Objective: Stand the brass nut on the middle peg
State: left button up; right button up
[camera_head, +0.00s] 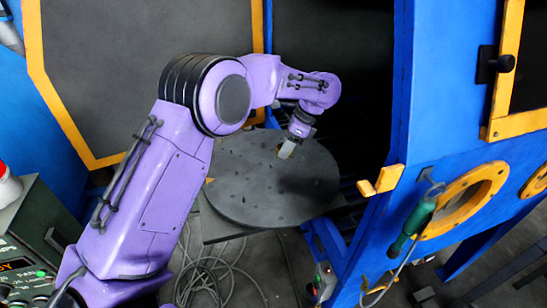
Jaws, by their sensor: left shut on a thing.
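My left arm reaches in over a round dark turntable (250,195). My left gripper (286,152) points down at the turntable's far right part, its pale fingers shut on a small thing. A small tan patch at the fingertips looks like the brass nut (280,147), mostly hidden by the fingers. Several small dark marks or pegs are scattered on the turntable. They are too small to tell which is the middle peg, or whether the nut touches one. My right gripper is not in view.
A blue cabinet wall with yellow-rimmed round ports (465,200) stands at the right. A yellow latch (381,181) sticks out near the turntable, and a green-handled tool (412,225) hangs there. An open yellow-framed door (75,120) is at the left. Cables (215,272) lie on the floor.

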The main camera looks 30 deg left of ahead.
pick_arm(q)
jog(key=p, duration=0.1)
send_over(274, 168)
jog(key=f, duration=0.6)
jog(key=shift+w+d+f, duration=0.1)
jog(key=shift+w+d, duration=0.05)
jog(key=shift+d, duration=0.1)
jog(key=x, duration=0.3)
jog(key=shift+d+f+p, duration=0.15)
jog(key=shift+f+p, duration=0.05)
jog(key=shift+p, duration=0.2)
jog(key=shift+w+f, duration=0.1)
jog(key=shift+f, duration=0.2)
jog(key=o, duration=1.2)
jog(key=shift+f, duration=0.1)
jog(key=shift+o, duration=0.2)
jog(key=b+v, duration=0.1)
jog(key=v, duration=1.1)
jog(key=shift+b, duration=0.4)
